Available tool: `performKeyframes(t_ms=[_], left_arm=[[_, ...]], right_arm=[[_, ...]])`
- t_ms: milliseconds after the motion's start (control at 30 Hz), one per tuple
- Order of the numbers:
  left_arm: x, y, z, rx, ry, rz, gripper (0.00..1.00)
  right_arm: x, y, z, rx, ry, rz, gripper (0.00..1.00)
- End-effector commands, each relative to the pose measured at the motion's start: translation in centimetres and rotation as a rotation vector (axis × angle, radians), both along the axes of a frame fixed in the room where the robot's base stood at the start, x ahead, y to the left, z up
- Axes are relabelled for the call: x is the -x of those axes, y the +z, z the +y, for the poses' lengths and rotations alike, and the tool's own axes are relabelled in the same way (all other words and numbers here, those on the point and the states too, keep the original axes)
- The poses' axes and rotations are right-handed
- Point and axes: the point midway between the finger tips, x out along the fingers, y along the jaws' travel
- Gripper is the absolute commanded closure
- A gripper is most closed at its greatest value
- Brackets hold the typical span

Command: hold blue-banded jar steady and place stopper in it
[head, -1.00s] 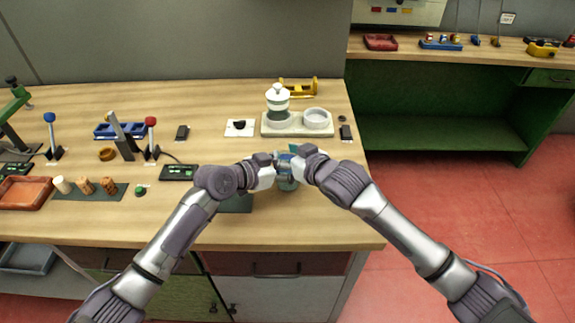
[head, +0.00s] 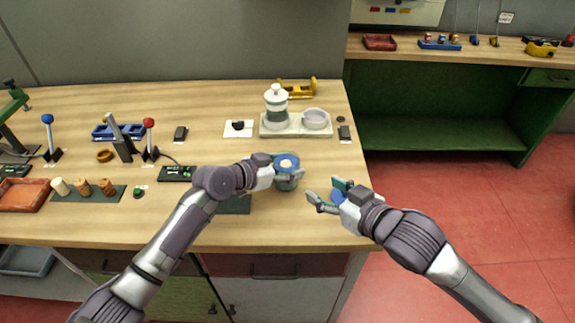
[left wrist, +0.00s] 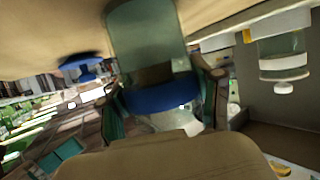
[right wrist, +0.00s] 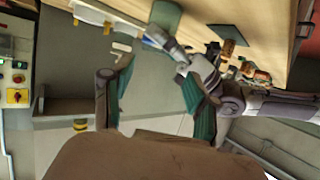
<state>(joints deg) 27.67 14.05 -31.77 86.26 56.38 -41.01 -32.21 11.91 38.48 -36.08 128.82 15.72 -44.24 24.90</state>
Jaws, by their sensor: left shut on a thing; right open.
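The blue-banded jar (head: 287,184) stands on the table near its front right part. My left gripper (head: 287,170) is shut around it near the blue band, which also shows between the fingers in the left wrist view (left wrist: 160,96). The jar's glass body (right wrist: 165,14) shows at the top of the right wrist view.
Three stoppers (head: 83,186) rest on a dark mat at the left, beside an orange tray (head: 24,207). A pale stand (head: 268,130) with a lidded jar (head: 276,103) and a bowl (head: 316,119) is behind. The table's right edge is near my right gripper.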

Motion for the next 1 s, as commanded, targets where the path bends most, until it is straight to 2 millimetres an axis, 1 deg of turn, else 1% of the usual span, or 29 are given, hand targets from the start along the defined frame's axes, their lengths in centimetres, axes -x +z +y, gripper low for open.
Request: performKeyframes(t_ms=[33, 133, 433, 467, 600, 633, 1000], left_arm=[[-0.02, 0.11, -0.01, 0.001, 0.000, -0.002, 0.85], [-0.02, 0.09, -0.02, 0.001, 0.000, -0.002, 0.85], [0.00, 0.04, -0.02, 0.000, 0.000, -0.001, 0.85], [0.00, 0.04, -0.02, -0.001, 0.000, -0.001, 0.34], [0.01, 0.01, -0.02, -0.001, 0.000, -0.001, 0.11], [0.01, 0.01, -0.02, -0.001, 0.000, -0.001, 0.07], [0.14, 0.03, 0.21, -0.001, 0.000, 0.001, 0.07]], right_arm=[[0.48, 0.00, -0.27, 0.000, 0.001, 0.001, 0.41], [0.96, 0.05, -0.58, 0.000, 0.001, 0.000, 0.41], [1.06, 0.16, -0.65, -0.002, 0.001, -0.002, 0.41], [1.06, 0.16, -0.65, -0.002, 0.001, -0.002, 0.41], [1.06, 0.16, -0.65, -0.001, 0.001, -0.003, 0.41], [1.05, 0.15, -0.64, -0.001, 0.001, -0.003, 0.41], [1.04, 0.15, -0.64, -0.001, 0.001, -0.003, 0.41]])
